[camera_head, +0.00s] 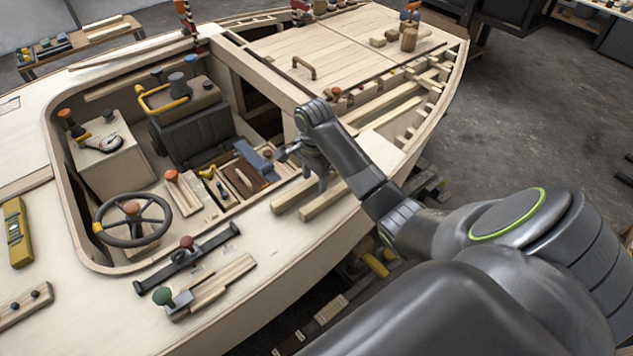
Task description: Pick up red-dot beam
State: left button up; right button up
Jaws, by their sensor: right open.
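My right gripper (303,166) is above the near side deck of the plywood hull, at the right edge of the cockpit. Its jaws are open, and I see nothing between them. Two short pale wooden beams (325,201) lie side by side just below it; no red dot shows on them. A pale wooden piece with a red-orange knob (173,177) lies in the cockpit, left of the gripper. A dark bar with a red knob (187,243) lies on the near deck. I cannot tell which piece is the red-dot beam. My left gripper is out of view.
A black steering wheel (133,219) and a dark seat (196,133) stand in the cockpit. A green-knobbed tool (165,298) and a yellow level (17,232) lie on the deck. Grey floor is open at right.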

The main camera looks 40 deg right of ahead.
grip_shut()
jog(key=shift+r, duration=0.15)
